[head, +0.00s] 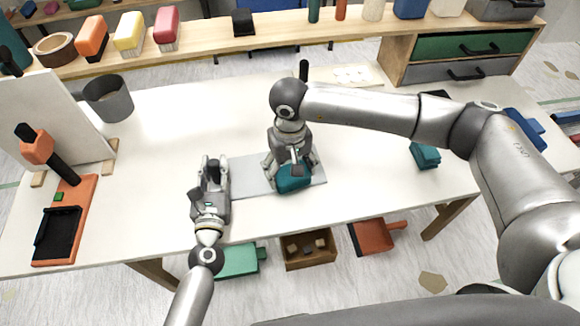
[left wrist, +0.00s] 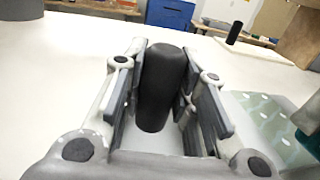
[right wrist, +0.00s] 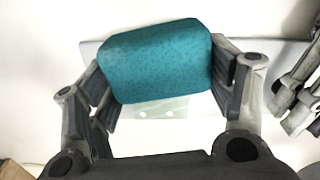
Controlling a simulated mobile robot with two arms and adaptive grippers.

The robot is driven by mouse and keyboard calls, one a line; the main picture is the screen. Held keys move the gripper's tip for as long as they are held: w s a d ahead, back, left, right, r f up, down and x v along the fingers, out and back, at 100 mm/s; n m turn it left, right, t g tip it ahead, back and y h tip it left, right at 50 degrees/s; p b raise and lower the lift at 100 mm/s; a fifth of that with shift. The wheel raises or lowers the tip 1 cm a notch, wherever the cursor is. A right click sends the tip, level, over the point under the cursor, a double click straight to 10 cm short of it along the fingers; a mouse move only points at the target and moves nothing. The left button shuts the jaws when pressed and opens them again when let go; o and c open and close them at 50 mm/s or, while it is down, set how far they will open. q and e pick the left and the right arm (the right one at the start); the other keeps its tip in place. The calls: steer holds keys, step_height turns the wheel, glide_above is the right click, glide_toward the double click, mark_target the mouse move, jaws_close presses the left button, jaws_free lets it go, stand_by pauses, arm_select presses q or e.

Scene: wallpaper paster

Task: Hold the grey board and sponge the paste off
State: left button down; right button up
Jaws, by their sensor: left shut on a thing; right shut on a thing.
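The grey board (head: 250,180) lies flat on the white table. My left gripper (head: 213,172) is at its left end, shut on a black upright handle (left wrist: 163,88), which appears to belong to the board. The board also shows at the right of the left wrist view (left wrist: 265,112), with pale greenish paste marks. My right gripper (head: 292,168) is shut on a teal sponge (right wrist: 157,58), held over the board's right part, apparently touching it. In the right wrist view, a pale greenish patch with whitish spots shows on the board (right wrist: 165,107) below the sponge.
A teal block (head: 425,155) lies at the right. A shelf (head: 200,38) and drawer cabinet (head: 465,55) are behind. The table's back middle is clear.

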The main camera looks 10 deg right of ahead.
arm_select(q)
steer(key=shift+s+f, duration=0.1)
steer(key=shift+f, duration=0.2)
arm_select(e)
steer(key=shift+r, duration=0.1)
step_height(320, 180, up, 5)
steer(key=shift+f, duration=0.1)
step_height(320, 180, down, 8)
steer(key=shift+r, duration=0.1)
steer(key=w, duration=1.2)
steer(key=shift+w+a, duration=0.1)
steer(key=shift+c, duration=0.4)
steer(key=s, duration=1.2)
steer(key=shift+s, duration=0.2)
arm_select(q)
steer(key=shift+r, duration=0.1)
arm_select(e)
steer(key=w, duration=1.2)
steer(key=shift+w, duration=0.15)
step_height(320, 180, up, 8)
steer(key=shift+r, duration=0.2)
